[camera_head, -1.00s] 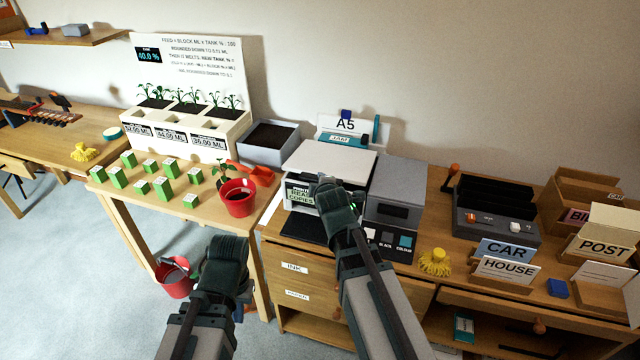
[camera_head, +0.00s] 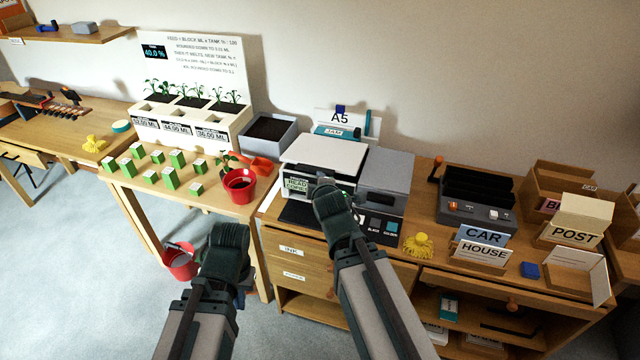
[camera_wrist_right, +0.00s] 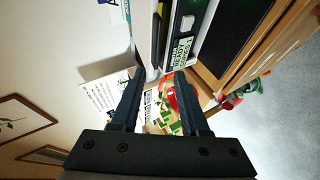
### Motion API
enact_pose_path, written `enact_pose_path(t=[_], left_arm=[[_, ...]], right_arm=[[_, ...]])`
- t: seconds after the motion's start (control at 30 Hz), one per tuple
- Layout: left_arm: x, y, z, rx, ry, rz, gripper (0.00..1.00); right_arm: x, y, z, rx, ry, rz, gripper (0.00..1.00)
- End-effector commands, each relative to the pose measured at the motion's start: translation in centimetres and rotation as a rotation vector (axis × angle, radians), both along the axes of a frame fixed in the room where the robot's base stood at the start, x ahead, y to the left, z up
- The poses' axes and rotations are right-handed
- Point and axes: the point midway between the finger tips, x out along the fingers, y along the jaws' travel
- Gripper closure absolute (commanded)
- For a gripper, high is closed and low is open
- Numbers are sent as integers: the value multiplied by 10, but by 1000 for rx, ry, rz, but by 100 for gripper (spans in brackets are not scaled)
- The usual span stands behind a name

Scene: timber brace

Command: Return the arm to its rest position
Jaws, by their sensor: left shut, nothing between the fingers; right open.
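My left arm comes up from the bottom in the head view. Its gripper (camera_head: 239,286) is low beside the desk's left end, partly hidden behind my arm, shut and empty. My right arm reaches toward the front of the printer (camera_head: 325,152). Its gripper is mostly hidden by my own arm in the head view. In the right wrist view the right gripper (camera_wrist_right: 158,78) shows two dark fingers apart with nothing held between them. The printer's labelled front is close beside these fingers.
The wooden desk (camera_head: 405,272) carries the printer, a yellow tassel-like item (camera_head: 419,246), a black rack (camera_head: 478,200) and the POST box (camera_head: 575,232). A red pot (camera_head: 239,185) and green blocks stand on the left table. A red bucket (camera_head: 181,262) stands below. Floor at lower left is clear.

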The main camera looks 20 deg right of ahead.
Motion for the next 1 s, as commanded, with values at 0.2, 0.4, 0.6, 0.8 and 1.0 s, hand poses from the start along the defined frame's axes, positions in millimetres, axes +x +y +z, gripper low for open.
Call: enact_pose_path(t=[0.2, 0.4, 0.6, 0.8, 1.0], left_arm=[[0, 0, 0, 0, 0, 0, 100], [0, 0, 4, 0, 0, 0, 100], [0, 0, 14, 0, 0, 0, 100], [0, 0, 21, 0, 0, 0, 100], [0, 0, 24, 0, 0, 0, 100]], right_arm=[[0, 0, 0, 0, 0, 0, 55], [-16, 22, -20, 119, 115, -55, 55], [-83, 80, -68, 391, 463, -297, 55], [-165, 122, -89, 501, 751, -604, 55], [-212, 137, -90, 503, 878, -796, 55]])
